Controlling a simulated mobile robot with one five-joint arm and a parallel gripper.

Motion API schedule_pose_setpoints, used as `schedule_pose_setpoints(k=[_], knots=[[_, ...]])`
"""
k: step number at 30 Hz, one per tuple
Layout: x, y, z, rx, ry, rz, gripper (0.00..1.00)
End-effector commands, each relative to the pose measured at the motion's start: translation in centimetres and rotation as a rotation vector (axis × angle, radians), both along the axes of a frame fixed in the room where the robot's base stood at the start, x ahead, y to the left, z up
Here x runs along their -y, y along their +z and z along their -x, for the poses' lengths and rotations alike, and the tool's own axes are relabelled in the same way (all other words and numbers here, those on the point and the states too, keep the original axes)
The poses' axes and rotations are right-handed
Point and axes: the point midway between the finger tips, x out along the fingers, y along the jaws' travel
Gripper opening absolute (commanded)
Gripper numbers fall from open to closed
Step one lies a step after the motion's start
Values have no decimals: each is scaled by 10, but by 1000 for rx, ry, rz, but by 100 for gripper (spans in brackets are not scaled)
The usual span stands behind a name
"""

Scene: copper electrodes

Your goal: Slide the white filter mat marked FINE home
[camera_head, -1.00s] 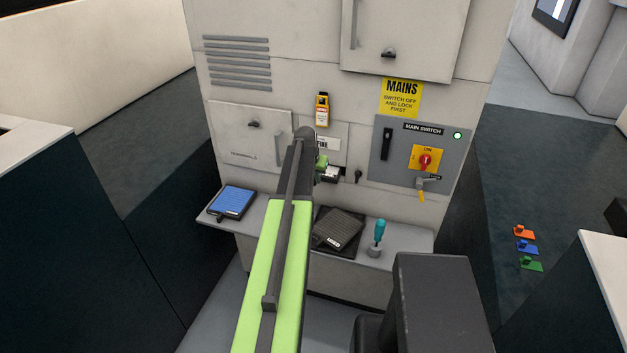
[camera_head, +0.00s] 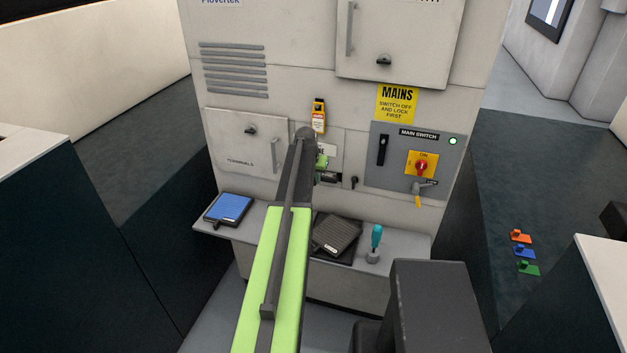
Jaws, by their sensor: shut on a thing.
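My gripper (camera_head: 323,170) is at the slot in the middle of the cabinet front, mostly hidden behind my own arm. It is shut on the white filter mat, of which I can make out no white part now. A label panel (camera_head: 330,150) is just above, its text partly covered by my arm; only the end of the word shows. The dark slot edge (camera_head: 328,180) shows just right of the gripper. How deep the mat sits cannot be told.
A blue mat (camera_head: 229,208) lies on the shelf at left. A dark grey mat (camera_head: 335,233) lies on a black tray, beside a teal-handled tool (camera_head: 375,240). The main switch (camera_head: 421,165) has a green lamp lit. A small dark knob (camera_head: 354,182) is right of the slot.

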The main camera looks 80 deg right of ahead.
Motion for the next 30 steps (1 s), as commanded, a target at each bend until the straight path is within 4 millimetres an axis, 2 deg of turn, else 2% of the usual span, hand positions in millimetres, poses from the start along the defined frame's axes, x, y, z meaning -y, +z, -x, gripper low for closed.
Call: schedule_pose_setpoints(k=[22, 30], knots=[[30, 0, 6, 0, 0, 0, 0], [31, -1, 6, 0, 0, 0, 0]])
